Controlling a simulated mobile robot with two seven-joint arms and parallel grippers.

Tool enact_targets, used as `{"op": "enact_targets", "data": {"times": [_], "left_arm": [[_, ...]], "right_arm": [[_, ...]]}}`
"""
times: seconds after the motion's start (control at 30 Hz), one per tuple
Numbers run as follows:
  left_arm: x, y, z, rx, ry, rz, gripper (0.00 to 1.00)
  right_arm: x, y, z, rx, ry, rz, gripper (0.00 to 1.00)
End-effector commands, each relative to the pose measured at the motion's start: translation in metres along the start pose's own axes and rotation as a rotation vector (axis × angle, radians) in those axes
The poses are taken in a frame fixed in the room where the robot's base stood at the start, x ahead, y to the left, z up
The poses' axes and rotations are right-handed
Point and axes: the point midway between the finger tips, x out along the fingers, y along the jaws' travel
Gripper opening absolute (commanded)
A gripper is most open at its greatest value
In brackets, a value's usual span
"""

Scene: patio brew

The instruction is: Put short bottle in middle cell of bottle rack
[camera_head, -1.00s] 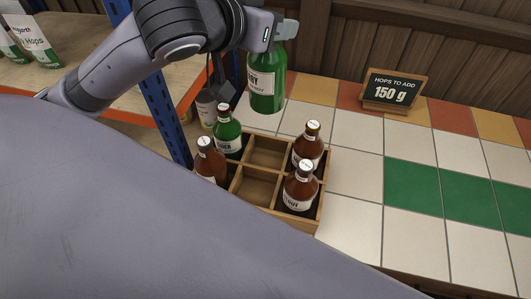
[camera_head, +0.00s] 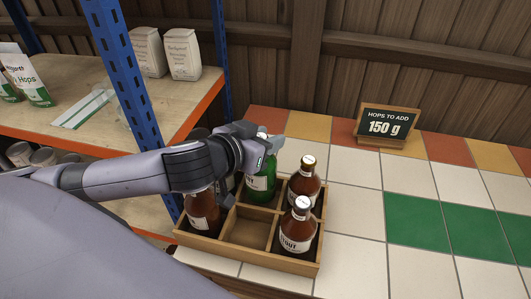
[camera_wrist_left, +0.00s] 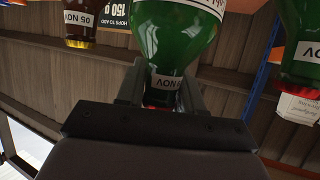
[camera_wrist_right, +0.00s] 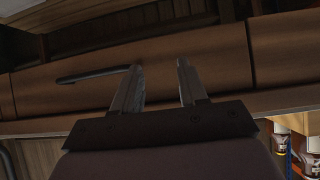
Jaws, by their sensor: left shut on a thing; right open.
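The wooden bottle rack (camera_head: 290,266) stands on the tiled counter with two rows of cells. My left gripper (camera_head: 266,142) is shut on the neck of a green bottle (camera_head: 262,188). The bottle is upright at the back middle cell; its base is hidden by the rack, so I cannot tell whether it touches the bottom. It also shows between the fingers in the left wrist view (camera_wrist_left: 172,40). The front middle cell (camera_head: 250,232) is empty. My right gripper (camera_wrist_right: 158,85) is open and empty in the right wrist view, in front of a wooden panel.
Brown bottles fill the back right (camera_head: 304,184), front right (camera_head: 297,232) and front left (camera_head: 203,213) cells. Another green bottle at back left is mostly hidden by my arm. A blue shelf post (camera_head: 130,75) stands left. A sign (camera_head: 386,122) stands behind; tiles at right are clear.

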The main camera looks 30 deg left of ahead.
Motion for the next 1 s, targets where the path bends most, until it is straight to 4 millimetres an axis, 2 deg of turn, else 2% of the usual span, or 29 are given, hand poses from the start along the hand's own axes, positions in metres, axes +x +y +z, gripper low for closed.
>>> {"op": "enact_targets", "data": {"times": [0.1, 0.2, 0.67, 0.7, 0.73, 0.77, 1.0], "left_arm": [[0.008, -0.001, 0.019, 0.001, 0.000, -0.001, 0.00], [0.012, 0.000, 0.029, 0.002, 0.001, 0.000, 0.00], [0.015, 0.000, 0.035, 0.001, 0.003, 0.001, 0.00], [0.015, 0.000, 0.036, 0.001, -0.002, 0.000, 0.49], [0.015, 0.000, 0.036, 0.001, -0.002, 0.000, 0.59], [0.015, 0.000, 0.036, 0.001, -0.002, 0.000, 0.62], [0.014, 0.000, 0.036, 0.001, -0.002, 0.000, 0.62]], "right_arm": [[0.003, 0.000, 0.004, 0.000, 0.000, 0.000, 0.43], [0.004, 0.000, 0.006, 0.000, 0.000, 0.000, 0.43], [0.006, 0.000, 0.008, -0.001, 0.000, 0.000, 0.43], [0.005, 0.000, 0.007, -0.001, 0.000, 0.000, 0.43], [0.005, 0.000, 0.007, -0.001, 0.000, 0.000, 0.43], [0.005, 0.000, 0.007, -0.001, 0.000, 0.000, 0.43], [0.005, 0.000, 0.007, -0.001, 0.000, 0.000, 0.43]]}}
